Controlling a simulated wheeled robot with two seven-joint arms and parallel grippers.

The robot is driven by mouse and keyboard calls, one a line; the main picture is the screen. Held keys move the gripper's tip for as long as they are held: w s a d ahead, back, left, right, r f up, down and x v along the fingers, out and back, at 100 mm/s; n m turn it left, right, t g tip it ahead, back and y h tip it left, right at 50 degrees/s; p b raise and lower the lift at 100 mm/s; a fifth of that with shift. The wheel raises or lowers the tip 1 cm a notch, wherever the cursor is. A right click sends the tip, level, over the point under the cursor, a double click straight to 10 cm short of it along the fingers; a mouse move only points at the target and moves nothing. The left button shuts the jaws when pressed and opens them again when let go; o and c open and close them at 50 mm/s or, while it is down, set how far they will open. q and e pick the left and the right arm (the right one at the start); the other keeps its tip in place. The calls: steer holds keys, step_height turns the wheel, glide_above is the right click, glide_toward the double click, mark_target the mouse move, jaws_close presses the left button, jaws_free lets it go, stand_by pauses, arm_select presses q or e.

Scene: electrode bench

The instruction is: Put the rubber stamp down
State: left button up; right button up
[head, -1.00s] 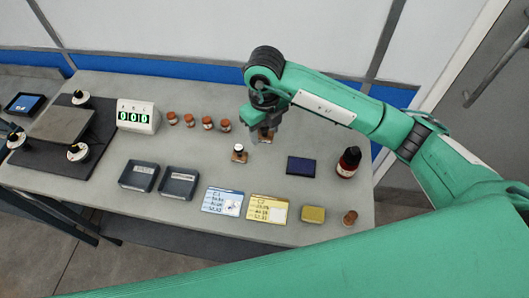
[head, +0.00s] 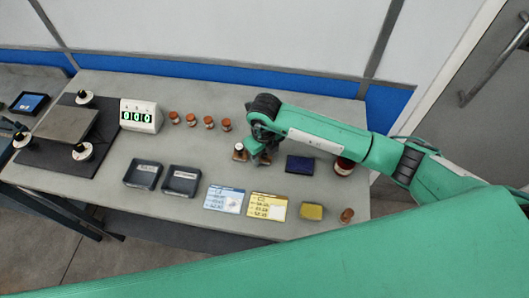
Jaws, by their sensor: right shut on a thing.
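My right gripper (head: 260,153) is low over the middle right of the bench, shut on the rubber stamp (head: 262,160). The stamp is mostly hidden by the fingers, with only a small brownish part showing below them. I cannot tell whether its base touches the bench top. Just left of the gripper stands a small brown-topped piece (head: 240,152). A dark blue pad (head: 300,165) lies to the right of the gripper. My left gripper is not in view.
Blue (head: 224,199) and yellow (head: 268,206) cards lie in front, beside two dark trays (head: 142,173) (head: 181,181). A yellow block (head: 312,211), brown jar (head: 347,215) and dark red bottle (head: 344,166) stand right. Several small jars (head: 208,122) line the back near a counter (head: 141,116).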

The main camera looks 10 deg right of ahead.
steer(key=shift+f, duration=0.15)
steer(key=o, duration=0.4)
steer(key=shift+c, duration=0.2)
steer(key=o, duration=0.4)
steer(key=shift+o, duration=0.2)
steer(key=shift+r, duration=0.3)
step_height(320, 180, up, 11)
steer(key=b, duration=0.3)
steer(key=shift+f+b, duration=0.2)
steer(key=shift+b, duration=0.1)
steer(key=shift+r, duration=0.55)
